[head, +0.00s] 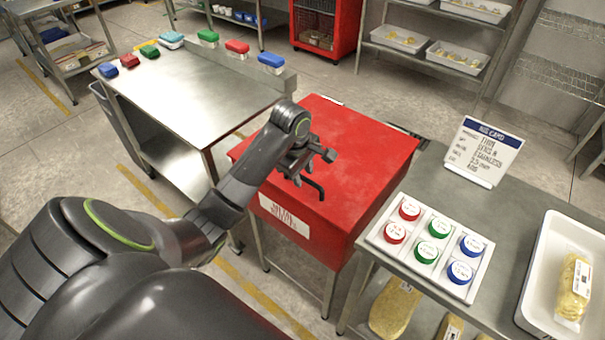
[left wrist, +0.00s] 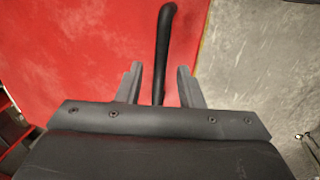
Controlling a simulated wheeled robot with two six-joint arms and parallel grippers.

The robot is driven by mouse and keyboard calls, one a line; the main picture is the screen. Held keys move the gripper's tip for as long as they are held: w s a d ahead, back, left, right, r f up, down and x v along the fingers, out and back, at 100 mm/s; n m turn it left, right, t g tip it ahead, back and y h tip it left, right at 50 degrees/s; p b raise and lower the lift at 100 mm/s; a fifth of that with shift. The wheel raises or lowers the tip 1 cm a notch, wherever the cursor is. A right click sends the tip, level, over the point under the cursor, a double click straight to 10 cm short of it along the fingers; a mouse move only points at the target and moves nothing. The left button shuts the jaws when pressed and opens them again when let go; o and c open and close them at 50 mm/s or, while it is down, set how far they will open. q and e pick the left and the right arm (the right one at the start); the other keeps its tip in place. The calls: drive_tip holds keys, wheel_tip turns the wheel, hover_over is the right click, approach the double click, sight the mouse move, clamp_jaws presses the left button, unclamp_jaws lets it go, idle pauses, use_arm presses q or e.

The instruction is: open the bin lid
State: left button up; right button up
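The red bin (head: 335,240) stands on metal legs in the middle of the head view. Its flat red lid (head: 365,140) lies shut on top. A black bent handle (head: 316,188) sits near the lid's front edge. My left gripper (head: 312,169) is just over the handle. In the left wrist view the handle (left wrist: 166,35) runs between the two fingers of my left gripper (left wrist: 161,85), with gaps visible on both sides. The fingers are apart. Whether the handle is fully between the fingers in depth is hard to tell. My right gripper is not in view.
At the right, a grey bench (head: 420,180) holds a tray of coloured discs (head: 430,245), a sign card (head: 484,150) and a white tray (head: 535,270), close beside the bin.

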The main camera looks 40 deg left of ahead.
use_arm(q)
clamp_jaws()
idle(0.4)
